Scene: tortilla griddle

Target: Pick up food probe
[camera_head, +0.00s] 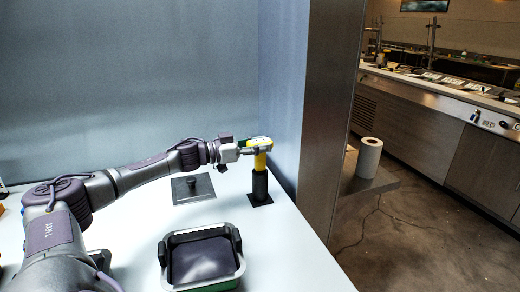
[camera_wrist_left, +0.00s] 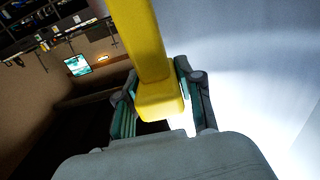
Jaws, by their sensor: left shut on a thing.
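The food probe is yellow, and its shaft (camera_head: 260,162) stands upright at the right of the white counter. Its lower end meets the top of a black cylindrical holder (camera_head: 260,187) on a square base; I cannot tell how deep it sits. My left gripper (camera_head: 258,147) reaches in from the left and is shut on the probe near its yellow top. In the left wrist view the yellow probe (camera_wrist_left: 158,95) lies between the fingers of the left gripper (camera_wrist_left: 158,88). The probe's tip is hidden. My right gripper is not in view.
A dark square plate with a knob (camera_head: 193,189) lies left of the holder. A grey-rimmed pan (camera_head: 166,248) with a dark inside stands in front. A metal wall panel (camera_head: 333,110) rises close to the right. Beyond it, a paper roll (camera_head: 369,158) stands on a ledge.

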